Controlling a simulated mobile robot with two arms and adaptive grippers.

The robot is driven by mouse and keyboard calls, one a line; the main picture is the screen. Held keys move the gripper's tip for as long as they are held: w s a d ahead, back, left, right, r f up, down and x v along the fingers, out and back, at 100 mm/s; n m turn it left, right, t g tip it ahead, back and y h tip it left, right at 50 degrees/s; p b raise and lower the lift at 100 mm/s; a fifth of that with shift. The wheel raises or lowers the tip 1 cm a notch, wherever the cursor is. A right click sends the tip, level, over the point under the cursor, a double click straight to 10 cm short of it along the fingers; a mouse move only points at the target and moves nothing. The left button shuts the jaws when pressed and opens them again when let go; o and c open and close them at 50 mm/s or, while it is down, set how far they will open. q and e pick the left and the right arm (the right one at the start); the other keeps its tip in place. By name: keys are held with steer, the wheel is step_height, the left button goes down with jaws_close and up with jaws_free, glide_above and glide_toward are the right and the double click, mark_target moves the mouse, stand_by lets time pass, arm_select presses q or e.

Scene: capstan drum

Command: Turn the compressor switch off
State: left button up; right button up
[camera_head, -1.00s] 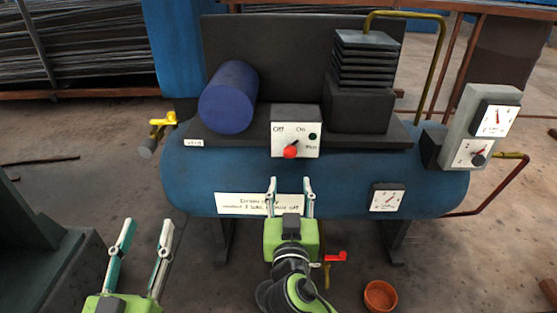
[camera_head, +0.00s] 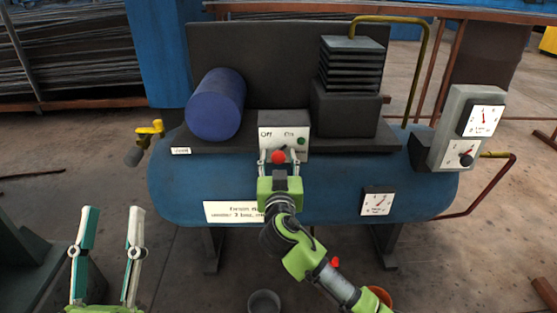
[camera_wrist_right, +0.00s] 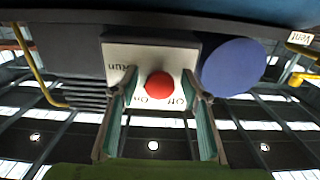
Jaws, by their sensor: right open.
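The switch box (camera_head: 298,128) is a pale panel marked Off, On and Run, on the compressor's blue tank (camera_head: 340,165). Its red knob (camera_head: 278,157) has a dark lever that seems to lean up and right, toward On. A green lamp (camera_head: 301,141) is at the panel's right. My right gripper (camera_head: 279,160) is open, its fingers on either side of the knob. In the right wrist view the panel is upside down and the red knob (camera_wrist_right: 159,85) sits between the spread fingers; contact cannot be told. My left gripper (camera_head: 112,212) is open and empty, at lower left.
A blue cylinder (camera_head: 216,104) and a finned block (camera_head: 347,102) flank the switch box. A gauge (camera_head: 377,201) is on the tank, and a gauge panel (camera_head: 465,130) stands at its right. A yellow valve (camera_head: 148,133) is at the left. A grey pot (camera_head: 265,302) is on the floor.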

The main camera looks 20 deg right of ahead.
steer(key=shift+c, duration=0.2)
steer(key=c, duration=1)
steer(key=shift+c, duration=0.2)
